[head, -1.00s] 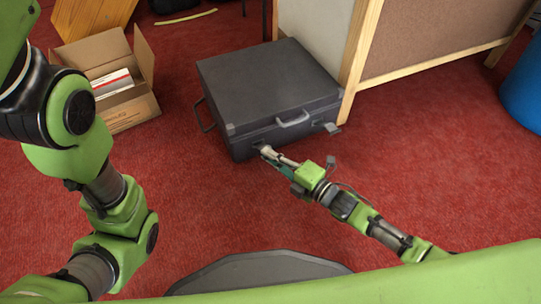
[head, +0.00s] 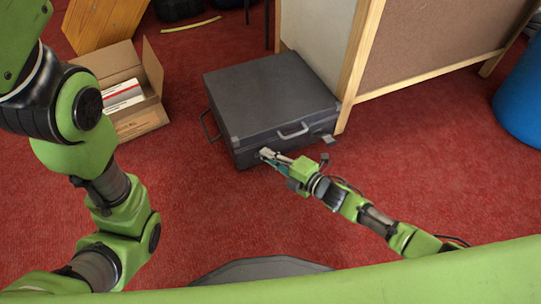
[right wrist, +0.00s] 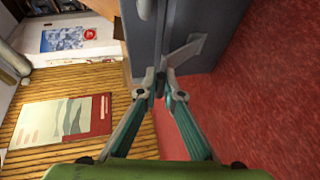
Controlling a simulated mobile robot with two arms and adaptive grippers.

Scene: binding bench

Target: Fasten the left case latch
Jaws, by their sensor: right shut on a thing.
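The dark grey case (head: 270,95) lies flat on the floor with its lid down. Its handle (head: 291,132) is on the front side. The right latch (head: 322,140) juts out from the front. My right gripper (head: 267,154) is at the left part of the front, where the left latch is; its fingers hide most of that latch. In the right wrist view the fingertips (right wrist: 160,86) are closed together at the case's side (right wrist: 195,20), beside a grey jutting flap (right wrist: 187,50). The grip itself is too small to make out clearly. My left gripper is out of view.
An open cardboard box (head: 140,119) stands to the left of the case. A wood-framed panel (head: 440,35) stands close behind its right side, and a blue bin (head: 522,100) is at far right. Red carpet (head: 220,215) in front of the case is clear.

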